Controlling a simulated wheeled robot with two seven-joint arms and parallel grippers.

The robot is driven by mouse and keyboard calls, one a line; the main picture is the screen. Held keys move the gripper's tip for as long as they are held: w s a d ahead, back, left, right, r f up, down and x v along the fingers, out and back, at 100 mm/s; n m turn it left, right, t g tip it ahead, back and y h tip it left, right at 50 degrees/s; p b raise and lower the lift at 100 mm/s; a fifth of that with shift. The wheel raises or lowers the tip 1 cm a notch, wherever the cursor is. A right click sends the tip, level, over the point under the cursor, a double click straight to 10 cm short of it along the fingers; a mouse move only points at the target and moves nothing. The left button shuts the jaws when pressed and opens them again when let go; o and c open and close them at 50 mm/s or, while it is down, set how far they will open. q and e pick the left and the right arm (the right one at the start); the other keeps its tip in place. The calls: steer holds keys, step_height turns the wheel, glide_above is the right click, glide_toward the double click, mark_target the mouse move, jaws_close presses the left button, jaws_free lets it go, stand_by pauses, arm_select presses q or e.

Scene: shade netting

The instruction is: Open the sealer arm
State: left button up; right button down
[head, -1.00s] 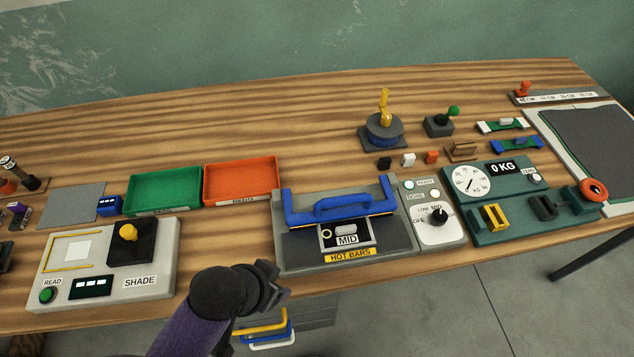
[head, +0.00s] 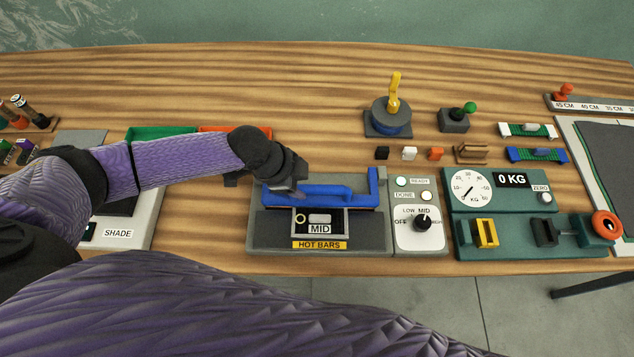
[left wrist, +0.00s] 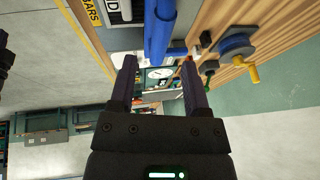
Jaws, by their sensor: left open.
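The sealer (head: 374,240) stands on the bench in the middle of the head view, with a "HOT BARS" label at its front and a "MID" plate behind it. Its blue sealer arm (head: 358,200) lies low across the top, with a raised handle bar. My left gripper (head: 293,190) is over the left end of the blue arm and hides that end. In the left wrist view the gripper (left wrist: 157,85) has its two fingers apart with nothing between them, and the blue arm (left wrist: 158,30) shows ahead of them. I cannot tell whether they touch. My right gripper is out of view.
The dial panel (head: 418,238) adjoins the sealer's right side. The teal scale (head: 470,208) stands farther right. Green (head: 150,133) and orange (head: 225,129) trays are behind my left arm. A yellow-handled turntable (head: 390,122) and small blocks sit behind the sealer.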

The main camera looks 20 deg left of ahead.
mark_target(313, 188)
arm_select(q)
steer(key=b+x, duration=0.1)
steer(key=x, duration=0.4)
steer(key=shift+w+d+f, duration=0.15)
jaws_close()
stand_by(1.2)
